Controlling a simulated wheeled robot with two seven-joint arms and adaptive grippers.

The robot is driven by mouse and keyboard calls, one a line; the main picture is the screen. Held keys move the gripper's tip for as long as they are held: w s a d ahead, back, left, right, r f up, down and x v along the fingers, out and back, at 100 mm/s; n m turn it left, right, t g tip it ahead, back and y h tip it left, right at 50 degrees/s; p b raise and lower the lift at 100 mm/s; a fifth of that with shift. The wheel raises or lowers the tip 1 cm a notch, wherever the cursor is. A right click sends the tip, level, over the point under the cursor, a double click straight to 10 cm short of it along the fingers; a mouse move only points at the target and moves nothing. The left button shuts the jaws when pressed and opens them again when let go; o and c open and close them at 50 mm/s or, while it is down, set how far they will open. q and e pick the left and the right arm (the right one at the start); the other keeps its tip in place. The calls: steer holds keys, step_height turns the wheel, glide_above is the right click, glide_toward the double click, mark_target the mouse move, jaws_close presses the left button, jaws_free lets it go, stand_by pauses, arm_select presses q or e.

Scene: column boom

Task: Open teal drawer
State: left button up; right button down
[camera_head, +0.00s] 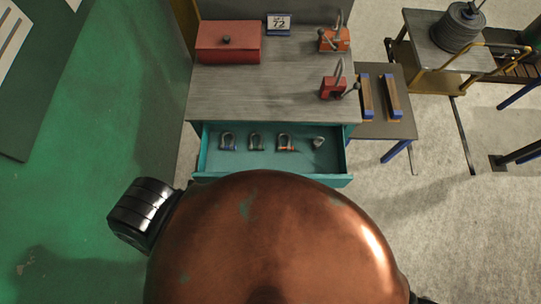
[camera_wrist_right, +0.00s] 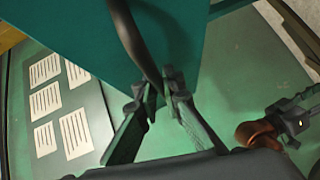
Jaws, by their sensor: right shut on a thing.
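The teal drawer (camera_head: 268,165) under the grey workbench top is pulled out, and its inside shows in the head view. Several small metal shackles (camera_head: 255,142) lie in a row in it. In the right wrist view, the drawer's teal face (camera_wrist_right: 165,35) fills the upper middle. A dark curved handle (camera_wrist_right: 136,42) runs down it to my right gripper (camera_wrist_right: 163,88). The fingers are shut on the handle. My copper body hides the drawer's handle and my right gripper in the head view.
On the bench (camera_head: 270,100) stand a red box (camera_head: 228,42), a small display reading 72 (camera_head: 279,23) and two red clamps (camera_head: 333,87). A side table (camera_head: 385,128) stands at right. A cart (camera_head: 440,50) stands further right.

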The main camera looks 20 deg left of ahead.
steer(key=c, duration=2)
jaws_free()
steer(key=shift+c, duration=0.2)
steer(key=shift+d, duration=0.1)
steer(key=v, duration=1.2)
